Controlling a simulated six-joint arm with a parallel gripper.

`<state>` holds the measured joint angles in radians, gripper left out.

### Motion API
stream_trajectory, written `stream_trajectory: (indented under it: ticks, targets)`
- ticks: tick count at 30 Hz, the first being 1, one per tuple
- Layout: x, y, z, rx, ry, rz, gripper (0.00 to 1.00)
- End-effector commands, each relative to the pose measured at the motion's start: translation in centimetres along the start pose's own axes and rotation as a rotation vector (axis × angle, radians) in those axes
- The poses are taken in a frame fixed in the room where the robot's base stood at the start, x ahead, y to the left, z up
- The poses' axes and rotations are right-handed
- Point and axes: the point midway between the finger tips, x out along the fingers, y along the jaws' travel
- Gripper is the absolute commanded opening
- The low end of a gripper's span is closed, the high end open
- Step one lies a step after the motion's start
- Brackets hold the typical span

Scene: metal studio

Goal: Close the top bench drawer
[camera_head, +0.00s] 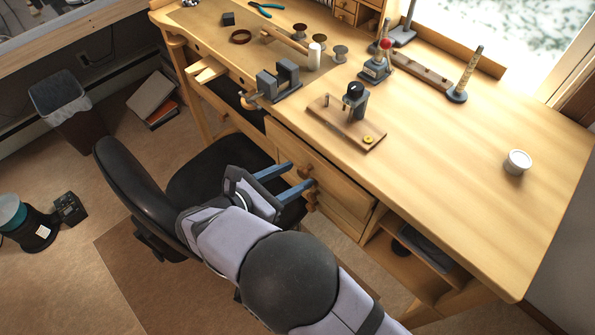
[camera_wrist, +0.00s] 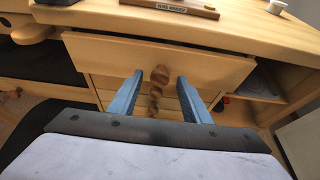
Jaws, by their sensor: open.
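The top drawer (camera_head: 335,180) is in the wooden bench, under the front edge of the top. Its front stands out a little from the bench, so it looks partly open. It also fills the upper middle of the wrist view (camera_wrist: 105,52). Its round wooden knob (camera_wrist: 160,73) shows between my fingertips in the wrist view. My gripper (camera_head: 297,176) is open and empty, with its two blue fingers pointing at the drawer front near the knob. I cannot tell whether the fingers touch the drawer. Lower drawers with knobs are below, partly hidden by my gripper.
A black chair (camera_head: 140,190) stands close to the left of my gripper. The bench top holds a vise (camera_head: 278,80), a wooden board with a small tool (camera_head: 345,125) and a white cup (camera_head: 517,162). An open shelf (camera_head: 410,262) lies right of the drawers.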

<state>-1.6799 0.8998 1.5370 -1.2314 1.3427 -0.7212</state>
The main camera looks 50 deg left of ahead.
Motion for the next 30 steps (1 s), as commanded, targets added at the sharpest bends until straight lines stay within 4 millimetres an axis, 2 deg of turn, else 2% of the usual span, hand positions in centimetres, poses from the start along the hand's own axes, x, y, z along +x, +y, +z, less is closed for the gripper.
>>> stream_trajectory:
  ticks: [6,16,21,22,26,30]
  targets:
    - [1.7,0.0,0.0,-0.001,0.0,0.0,0.44]
    - [1.9,0.0,-0.1,-0.001,0.001,0.0,0.44]
    - [1.9,0.0,-0.1,-0.001,0.0,0.0,0.03]
    - [1.9,0.0,-0.1,-0.001,0.0,0.0,0.0]
    - [2.1,0.0,0.0,-0.001,0.0,-0.001,0.0]
    - [3.6,-0.1,0.7,0.001,0.0,-0.004,0.0]
